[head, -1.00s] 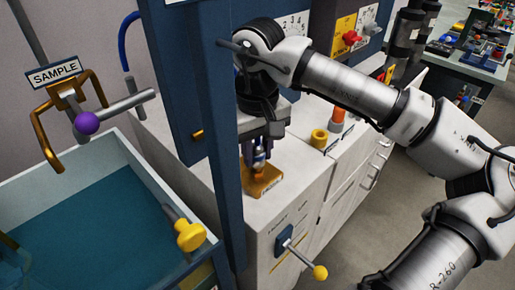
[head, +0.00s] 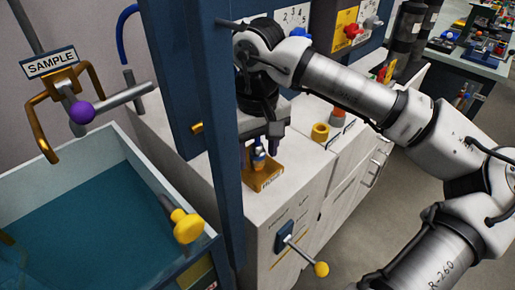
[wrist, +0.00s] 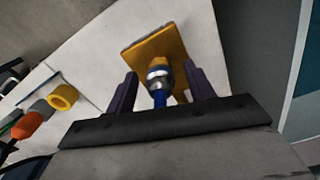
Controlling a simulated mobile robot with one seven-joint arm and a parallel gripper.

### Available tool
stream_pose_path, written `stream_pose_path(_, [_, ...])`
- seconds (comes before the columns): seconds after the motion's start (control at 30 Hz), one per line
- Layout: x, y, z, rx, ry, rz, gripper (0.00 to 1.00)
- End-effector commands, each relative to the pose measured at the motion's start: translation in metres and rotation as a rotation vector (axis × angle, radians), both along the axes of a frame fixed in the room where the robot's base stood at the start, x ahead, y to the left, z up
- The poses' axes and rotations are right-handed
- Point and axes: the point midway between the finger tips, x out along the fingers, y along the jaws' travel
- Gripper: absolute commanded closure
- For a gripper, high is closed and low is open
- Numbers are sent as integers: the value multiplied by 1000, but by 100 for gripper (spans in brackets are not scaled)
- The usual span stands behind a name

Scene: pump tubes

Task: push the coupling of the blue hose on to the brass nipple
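The coupling (wrist: 158,73) is a silver and blue fitting at the end of the blue hose (wrist: 159,98). In the head view the coupling (head: 259,159) stands roughly upright over an orange-yellow block (head: 264,180) on the white cabinet. The block also shows in the wrist view (wrist: 146,50). I cannot make out the brass nipple separately, nor how far the coupling sits on it. My gripper (wrist: 160,88) is open, with one dark finger on each side of the hose and visible gaps between.
The blue post (head: 222,170) stands close left of my gripper. A yellow ring (head: 320,132) and an orange part (head: 337,117) are on the cabinet to the right. A yellow-knobbed lever (head: 320,269) sticks out in front. A teal basin (head: 90,215) is at left.

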Motion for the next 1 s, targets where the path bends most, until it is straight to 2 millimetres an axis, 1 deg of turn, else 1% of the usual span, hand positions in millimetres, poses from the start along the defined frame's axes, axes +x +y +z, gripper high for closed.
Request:
stream_pose_path(0.23, [0, 0, 2, 0, 0, 0, 47])
stream_pose_path(0.37, [1, 0, 14, 0, -1, -1, 47])
stream_pose_path(0.47, [1, 0, 33, -1, -3, -1, 47])
stream_pose_path(0.6, [1, 1, 67, 1, -3, 0, 47])
stream_pose_path(0.8, [0, 1, 109, 0, -1, 0, 47])
stream_pose_path(0.9, [0, 0, 125, -1, -2, -2, 47])
stream_pose_path(1.0, [0, 0, 134, -1, -1, -2, 47])
